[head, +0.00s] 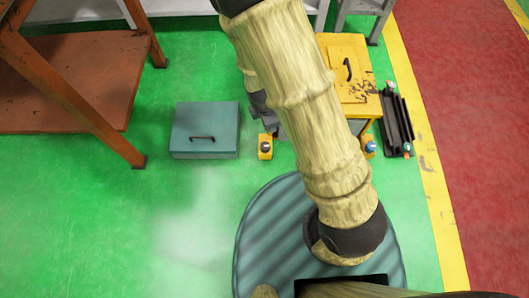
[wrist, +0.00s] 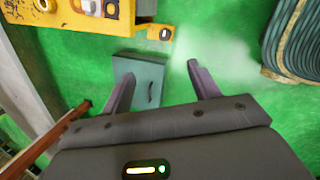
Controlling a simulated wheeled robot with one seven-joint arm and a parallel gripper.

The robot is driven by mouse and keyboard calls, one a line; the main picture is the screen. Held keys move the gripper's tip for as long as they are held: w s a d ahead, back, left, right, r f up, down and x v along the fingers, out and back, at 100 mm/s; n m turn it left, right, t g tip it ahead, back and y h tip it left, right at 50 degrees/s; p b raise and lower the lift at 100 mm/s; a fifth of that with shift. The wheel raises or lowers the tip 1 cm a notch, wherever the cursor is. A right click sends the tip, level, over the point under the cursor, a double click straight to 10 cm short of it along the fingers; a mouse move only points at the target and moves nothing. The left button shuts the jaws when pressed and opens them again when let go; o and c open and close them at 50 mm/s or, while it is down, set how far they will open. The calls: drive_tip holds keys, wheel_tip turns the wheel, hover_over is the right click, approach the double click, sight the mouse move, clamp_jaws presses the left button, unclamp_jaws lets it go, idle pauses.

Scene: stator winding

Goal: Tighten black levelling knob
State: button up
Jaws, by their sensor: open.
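The black levelling knob (head: 265,147) sits on a small yellow block on the green floor, just left of my arm in the head view. In the wrist view a yellow bracket with a small dark knob (wrist: 164,34) shows beyond my fingertips; it appears to be the same one. My gripper (wrist: 160,72) is open and empty, its two dark fingers apart. In the head view my arm hides most of the gripper; only grey parts show near the black knob.
A teal box (head: 205,130) with a handle stands left of the knob. A yellow cabinet (head: 345,75) stands to the right, with a blue knob (head: 370,147) on its near side. A black rail (head: 397,122) lies farther right.

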sight(265, 146)
drive_tip(key=a+f+n+b, duration=0.2)
drive_tip(key=f+n+b, duration=0.2)
drive_tip(key=f, duration=0.4)
drive_tip(key=a+f+n+t+h+b, duration=0.1)
drive_tip(key=f+n+b, duration=0.3)
drive_tip(key=f, duration=0.5)
drive_tip(key=shift+a+n+t, duration=0.3)
drive_tip(key=shift+a+n, duration=0.05)
drive_tip(key=shift+n, duration=0.55)
drive_tip(key=b+x, duration=1)
drive_tip(key=x, duration=0.6)
drive_tip(key=shift+d+f+b, duration=0.1)
drive_tip(key=shift+f+b, duration=0.15)
drive_tip(key=shift+b, duration=0.15)
drive_tip(key=shift+w+d+f+b, duration=0.15)
drive_tip(key=shift+w+f+b, duration=0.15)
drive_tip(key=shift+f, duration=0.25)
drive_tip(key=shift+s, duration=0.1)
drive_tip(key=shift+r, duration=0.1)
drive_tip(key=shift+c, duration=0.4)
